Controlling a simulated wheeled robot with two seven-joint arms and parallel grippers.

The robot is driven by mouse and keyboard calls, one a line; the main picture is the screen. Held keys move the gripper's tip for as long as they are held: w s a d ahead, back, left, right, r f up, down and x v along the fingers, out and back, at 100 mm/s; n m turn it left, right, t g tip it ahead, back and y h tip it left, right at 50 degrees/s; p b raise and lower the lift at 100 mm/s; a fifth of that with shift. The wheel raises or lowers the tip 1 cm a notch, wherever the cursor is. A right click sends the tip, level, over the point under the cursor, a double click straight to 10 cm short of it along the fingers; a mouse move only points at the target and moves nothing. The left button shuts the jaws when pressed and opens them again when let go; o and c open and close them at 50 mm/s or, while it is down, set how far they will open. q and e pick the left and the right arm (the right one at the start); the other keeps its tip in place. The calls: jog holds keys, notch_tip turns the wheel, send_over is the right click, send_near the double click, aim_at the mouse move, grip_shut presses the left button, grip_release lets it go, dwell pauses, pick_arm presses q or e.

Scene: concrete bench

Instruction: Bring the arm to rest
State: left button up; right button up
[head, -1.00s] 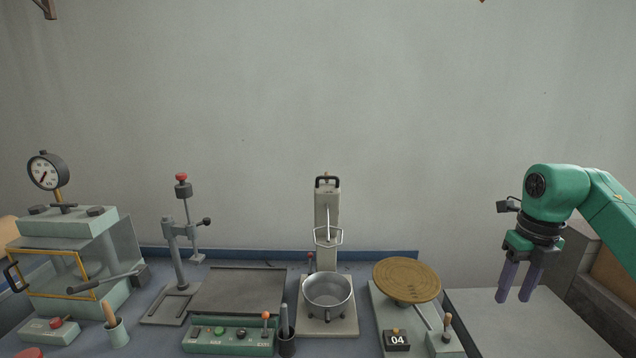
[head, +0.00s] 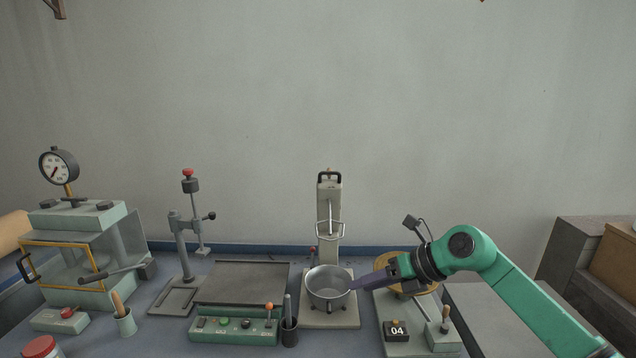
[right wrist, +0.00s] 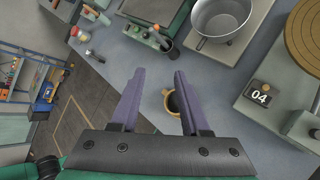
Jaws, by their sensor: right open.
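My right gripper (head: 370,282) is on the green arm that comes in from the right in the head view. It is level, pointing left, in front of the round brown turntable and close to the metal bowl (head: 329,288). In the right wrist view its two purple fingers (right wrist: 157,100) are apart with nothing between them but the view of the bench edge and a dark cup beyond. The bowl also shows in the right wrist view (right wrist: 222,22). My left gripper is not in view.
The brown turntable (head: 434,286) is partly hidden by my right arm. A mixer stand (head: 329,210), a dark flat plate (head: 244,283), a green button panel (head: 262,333), a lever press (head: 181,240) and a gauge machine (head: 80,215) stand on the bench. The number 04 block (head: 396,331) is at front.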

jog(key=s+a+r+m+t+y, duration=0.1)
jog(key=a+r+m+t+y, duration=0.35)
jog(key=a+r+y, duration=0.4)
jog(key=w+d+m+t+h, duration=0.1)
jog(key=d+m+t+h, duration=0.8)
jog(key=m, duration=0.7)
jog(key=s+d+f+m+g+h, duration=0.2)
jog(key=s+d+f+m+h, duration=0.1)
jog(key=d+f+m+h, duration=0.7)
jog(key=s+d+f+m+g+y, duration=0.2)
jog(key=s+f+m+g, duration=0.75)
jog(key=s+f, duration=1.2)
jog(key=s+f+n+g, duration=0.1)
jog(key=s+f+g, duration=0.1)
jog(key=f, duration=1)
jog(key=s+f+n+g, duration=0.1)
jog(key=s+f+g, duration=0.15)
jog(key=f, duration=0.85)
jog(key=s+d+f+g, duration=0.1)
jog(key=s+d+f, duration=0.2)
jog(key=s+f, duration=1.1)
jog(key=shift+s+f+n, duration=0.25)
jog(key=shift+s+n, duration=0.05)
jog(key=shift+s, duration=0.7)
jog(key=shift+o, duration=0.3)
